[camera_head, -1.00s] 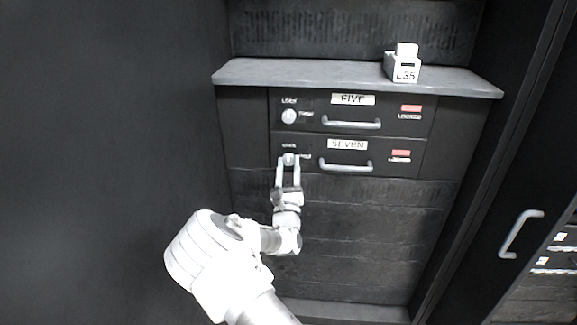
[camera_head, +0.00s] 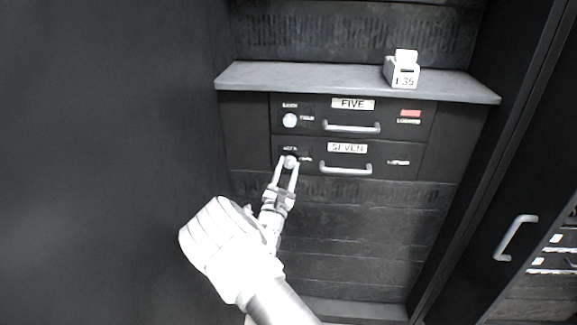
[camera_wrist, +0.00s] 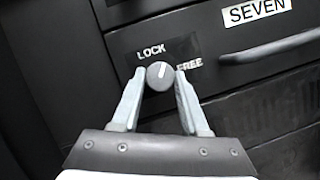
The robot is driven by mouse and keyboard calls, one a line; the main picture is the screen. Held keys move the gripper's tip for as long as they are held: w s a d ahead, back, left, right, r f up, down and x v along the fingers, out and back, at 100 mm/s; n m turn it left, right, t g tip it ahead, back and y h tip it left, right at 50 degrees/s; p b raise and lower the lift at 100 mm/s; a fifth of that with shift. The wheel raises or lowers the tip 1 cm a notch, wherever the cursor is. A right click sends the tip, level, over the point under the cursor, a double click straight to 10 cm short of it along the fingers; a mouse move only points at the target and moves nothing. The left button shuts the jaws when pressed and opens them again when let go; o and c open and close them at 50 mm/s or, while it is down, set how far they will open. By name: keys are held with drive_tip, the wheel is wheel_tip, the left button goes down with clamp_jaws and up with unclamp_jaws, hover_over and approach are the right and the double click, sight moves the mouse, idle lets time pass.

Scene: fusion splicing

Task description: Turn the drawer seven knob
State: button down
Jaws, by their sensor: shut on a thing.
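The drawer seven knob (camera_wrist: 160,76) is a small round grey dial with a light pointer line. It sits between the words LOCK and FREE in the wrist view, and its line points up and slightly right. In the head view the knob (camera_head: 290,160) is at the left of the drawer front marked SEVEN (camera_head: 347,148). My gripper (camera_wrist: 159,84) is shut on the knob, one finger on each side. In the head view my gripper (camera_head: 286,167) reaches up from below, tilted.
Drawer five (camera_head: 352,104) is above, with its own knob (camera_head: 290,120) and a red indicator (camera_head: 410,113). Drawer seven's handle (camera_head: 346,170) is right of my gripper. A white L35 box (camera_head: 402,74) stands on the shelf top (camera_head: 310,76). A dark wall is at left.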

drive_tip(key=m+g+h, duration=0.1)
drive_tip(key=m, duration=0.2)
drive_tip(key=m+g+h, duration=0.1)
drive_tip(key=m+h, duration=0.1)
drive_tip(key=m, duration=0.2)
drive_tip(key=shift+a+r, duration=0.15)
drive_tip(key=m+g+b, duration=0.1)
drive_tip(key=m, duration=0.2)
drive_tip(key=m+g+b, duration=0.1)
drive_tip(key=m, duration=0.2)
drive_tip(key=shift+r+h, duration=0.15)
drive_tip(key=shift+h, duration=0.15)
drive_tip(key=shift+m+g+b, duration=0.3)
drive_tip(key=shift+m, duration=0.1)
drive_tip(key=shift+c, duration=2.1)
unclamp_jaws()
drive_tip(key=shift+a, duration=0.1)
drive_tip(key=p+v, duration=0.1)
drive_tip(key=v, duration=0.6)
drive_tip(key=shift+s, duration=0.2)
